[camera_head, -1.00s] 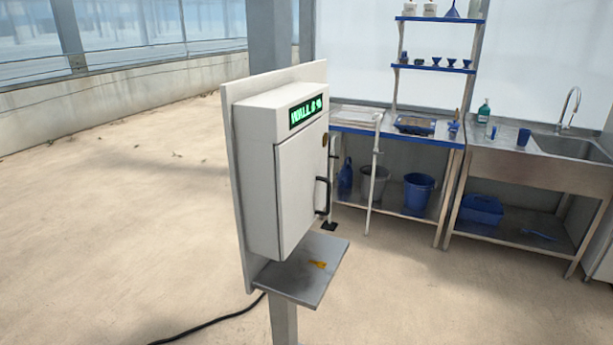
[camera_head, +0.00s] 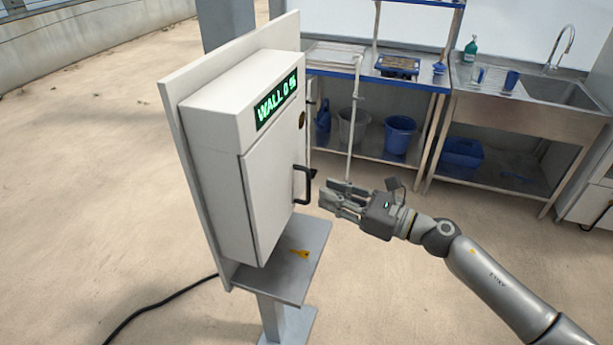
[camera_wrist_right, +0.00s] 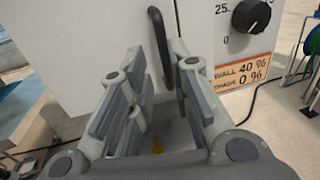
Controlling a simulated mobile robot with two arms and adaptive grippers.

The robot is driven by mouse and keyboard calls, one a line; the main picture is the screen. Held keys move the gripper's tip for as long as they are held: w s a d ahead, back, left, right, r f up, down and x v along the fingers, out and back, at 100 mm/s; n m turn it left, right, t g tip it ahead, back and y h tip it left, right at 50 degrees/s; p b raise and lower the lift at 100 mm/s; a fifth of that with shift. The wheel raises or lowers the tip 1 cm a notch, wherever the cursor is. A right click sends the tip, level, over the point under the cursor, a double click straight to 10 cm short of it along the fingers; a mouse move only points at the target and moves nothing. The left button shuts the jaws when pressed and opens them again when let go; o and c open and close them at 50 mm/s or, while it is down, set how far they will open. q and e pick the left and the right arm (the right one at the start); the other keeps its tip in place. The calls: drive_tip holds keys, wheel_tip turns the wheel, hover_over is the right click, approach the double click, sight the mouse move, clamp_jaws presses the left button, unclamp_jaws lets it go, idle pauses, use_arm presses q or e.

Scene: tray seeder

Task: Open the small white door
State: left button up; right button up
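The small white door (camera_head: 268,195) is on the front of a white wall box (camera_head: 215,150) and looks shut. Its black bar handle (camera_head: 302,184) stands upright near the door's right edge. My right gripper (camera_head: 330,196) is open and empty, a short way right of the handle and apart from it. In the right wrist view the handle (camera_wrist_right: 161,46) appears beyond and between the spread fingertips (camera_wrist_right: 157,64), with the white door (camera_wrist_right: 90,40) behind. My left gripper is not in view.
A grey shelf (camera_head: 270,277) below the box holds a small yellow key-like item (camera_head: 300,253). A black dial (camera_wrist_right: 251,15) and an orange label (camera_wrist_right: 243,73) are on the box's side. A bench (camera_head: 420,84) and a sink (camera_head: 560,92) stand behind. The floor at left is open, with a cable (camera_head: 150,305).

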sight(308, 199)
drive_tip(key=p+x, duration=0.1)
drive_tip(key=x, duration=0.5)
drive_tip(key=shift+w+f+p, duration=0.1)
drive_tip(key=shift+w+p, duration=0.2)
drive_tip(key=shift+p, duration=0.05)
drive_tip(key=shift+a, duration=0.15)
drive_tip(key=shift+w+f, duration=0.1)
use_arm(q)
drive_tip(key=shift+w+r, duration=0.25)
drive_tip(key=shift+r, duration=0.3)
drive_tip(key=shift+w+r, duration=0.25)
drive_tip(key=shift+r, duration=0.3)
use_arm(e)
clamp_jaws()
